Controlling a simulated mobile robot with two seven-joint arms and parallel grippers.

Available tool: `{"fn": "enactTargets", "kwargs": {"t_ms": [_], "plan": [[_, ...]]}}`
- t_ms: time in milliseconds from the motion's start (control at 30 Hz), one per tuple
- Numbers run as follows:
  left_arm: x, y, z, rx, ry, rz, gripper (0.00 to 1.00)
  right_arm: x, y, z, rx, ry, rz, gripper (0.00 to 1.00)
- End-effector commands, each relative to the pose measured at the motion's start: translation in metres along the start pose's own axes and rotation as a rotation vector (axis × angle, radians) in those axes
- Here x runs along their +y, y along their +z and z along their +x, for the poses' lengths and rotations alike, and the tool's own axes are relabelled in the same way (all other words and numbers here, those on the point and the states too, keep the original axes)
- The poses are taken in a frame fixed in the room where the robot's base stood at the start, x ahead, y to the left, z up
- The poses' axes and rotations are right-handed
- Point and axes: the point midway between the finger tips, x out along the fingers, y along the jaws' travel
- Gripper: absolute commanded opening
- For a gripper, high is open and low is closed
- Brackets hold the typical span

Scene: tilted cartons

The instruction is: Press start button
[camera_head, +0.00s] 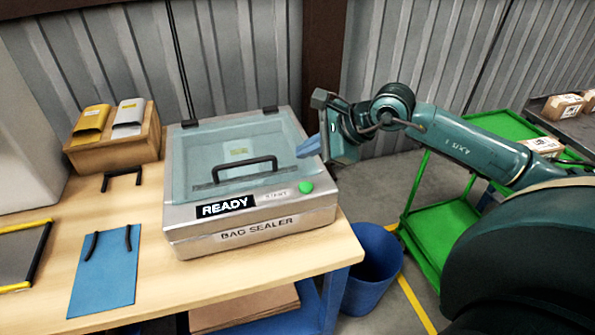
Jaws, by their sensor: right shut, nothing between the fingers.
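The bag sealer (250,225) is a silver box on the wooden table, with a clear lid that is down and a black handle on it. Its front carries a READY sign (226,207) and a green round start button (306,187) at the right front corner, beside a START label. My right gripper (309,147) is shut and empty, its fingers pointing left over the right edge of the lid. It is above and behind the green button, apart from it. My left gripper is not in view.
A wooden holder (118,154) with a yellow and a silver packet stands at the back left. A blue bin (372,270) and a green cart (442,235) stand right of the table.

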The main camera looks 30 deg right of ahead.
Motion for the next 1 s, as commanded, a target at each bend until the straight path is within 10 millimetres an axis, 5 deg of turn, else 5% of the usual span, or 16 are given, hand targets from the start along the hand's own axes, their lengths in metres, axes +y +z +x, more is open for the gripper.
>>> {"fn": "enactTargets", "kwargs": {"t_ms": [567,1000], "plan": [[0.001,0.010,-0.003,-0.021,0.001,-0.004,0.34,-0.013,-0.009,-0.009,0.065,-0.034,-0.063,0.00],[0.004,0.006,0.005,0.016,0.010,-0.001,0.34,0.005,-0.032,0.018,0.065,-0.032,-0.061,0.00]]}}
